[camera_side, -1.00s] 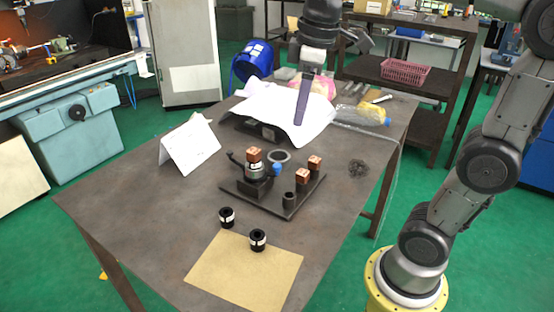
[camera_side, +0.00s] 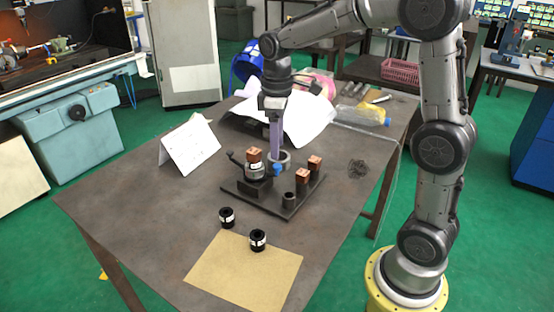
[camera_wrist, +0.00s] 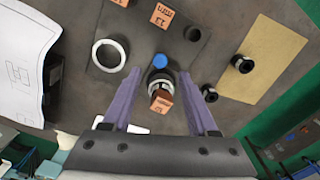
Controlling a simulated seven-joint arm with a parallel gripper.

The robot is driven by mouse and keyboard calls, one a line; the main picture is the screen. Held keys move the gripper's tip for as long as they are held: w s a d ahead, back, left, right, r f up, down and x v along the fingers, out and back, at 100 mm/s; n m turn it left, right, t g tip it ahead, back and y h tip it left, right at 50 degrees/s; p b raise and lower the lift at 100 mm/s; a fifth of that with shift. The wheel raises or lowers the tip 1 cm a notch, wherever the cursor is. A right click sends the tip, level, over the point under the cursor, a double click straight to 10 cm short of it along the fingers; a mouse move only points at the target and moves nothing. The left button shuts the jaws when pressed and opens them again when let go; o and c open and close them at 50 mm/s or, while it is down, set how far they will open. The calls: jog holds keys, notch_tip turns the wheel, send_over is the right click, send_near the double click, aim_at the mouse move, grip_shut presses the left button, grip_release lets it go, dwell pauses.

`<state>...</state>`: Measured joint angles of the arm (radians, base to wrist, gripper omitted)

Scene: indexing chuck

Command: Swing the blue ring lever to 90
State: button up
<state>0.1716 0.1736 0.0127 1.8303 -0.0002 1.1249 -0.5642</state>
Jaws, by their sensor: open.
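The blue ring lever shows as a small blue knob (camera_side: 277,170) on the right side of the chuck (camera_side: 256,171). In the wrist view the blue knob (camera_wrist: 159,60) is at the centre, beside the chuck's grey ring. A copper block (camera_side: 254,155) sits on top of the chuck; it shows tilted in the wrist view (camera_wrist: 161,101). My gripper (camera_side: 277,161) points down just behind the knob in the side view. In the wrist view its two purple fingers (camera_wrist: 160,74) are spread on either side of the knob and chuck. I cannot tell whether they touch anything.
The dark base plate (camera_side: 270,205) also carries two copper blocks (camera_side: 303,176), a grey cup (camera_side: 289,200) and a pale ring (camera_wrist: 108,55). A black handle (camera_side: 233,157) sticks out left of the chuck. Two black collars (camera_side: 257,240) stand near the tan sheet (camera_side: 240,275). A folded white card (camera_side: 190,145) stands left.

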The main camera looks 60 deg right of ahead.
aim_at(277, 165)
jog(key=shift+f, duration=2.75)
jog(key=shift+c, duration=0.3)
grip_shut()
